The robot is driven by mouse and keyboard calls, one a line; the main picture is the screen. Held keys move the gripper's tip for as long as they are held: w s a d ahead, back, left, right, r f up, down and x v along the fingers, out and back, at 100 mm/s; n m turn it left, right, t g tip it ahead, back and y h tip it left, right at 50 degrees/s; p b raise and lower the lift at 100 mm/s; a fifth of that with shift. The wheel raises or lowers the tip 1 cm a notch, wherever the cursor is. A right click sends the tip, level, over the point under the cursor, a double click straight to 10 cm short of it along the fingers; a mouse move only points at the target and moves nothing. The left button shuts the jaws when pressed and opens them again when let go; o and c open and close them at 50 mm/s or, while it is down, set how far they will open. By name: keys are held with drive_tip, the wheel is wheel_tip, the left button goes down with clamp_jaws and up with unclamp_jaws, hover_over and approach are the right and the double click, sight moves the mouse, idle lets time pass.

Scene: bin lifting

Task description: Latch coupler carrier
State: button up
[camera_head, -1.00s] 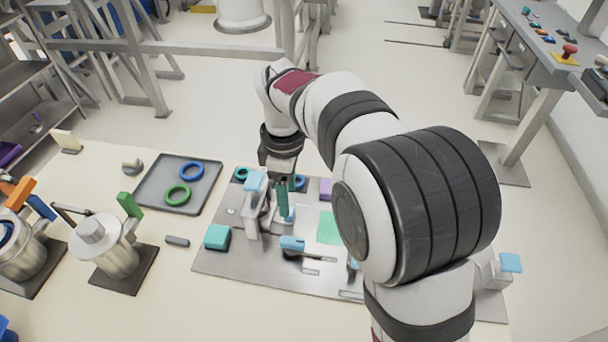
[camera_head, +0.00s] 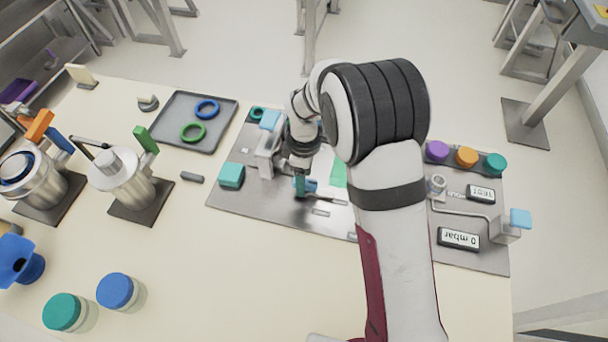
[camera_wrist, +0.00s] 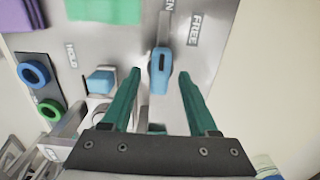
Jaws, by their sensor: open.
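My gripper (camera_head: 300,188) is low over the steel plate (camera_head: 236,199) in the head view. In the wrist view its two teal fingers (camera_wrist: 160,76) are spread, one on each side of a blue-handled lever (camera_wrist: 159,66). The fingers look apart from the lever, with nothing held. The lever lies near a FREE label (camera_wrist: 195,29); a HOLD label (camera_wrist: 71,54) shows to the left. In the head view the blue handle (camera_head: 311,186) is partly hidden by the gripper. I cannot tell which part is the coupler carrier.
A grey bracket with a light blue top (camera_head: 270,121) stands close left of the gripper. A teal block (camera_head: 231,176) sits on the plate. A tray (camera_head: 172,139) holds a blue and a green ring. A gauge panel (camera_head: 470,220) lies right of my arm.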

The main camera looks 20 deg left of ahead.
clamp_jaws()
idle(1.3)
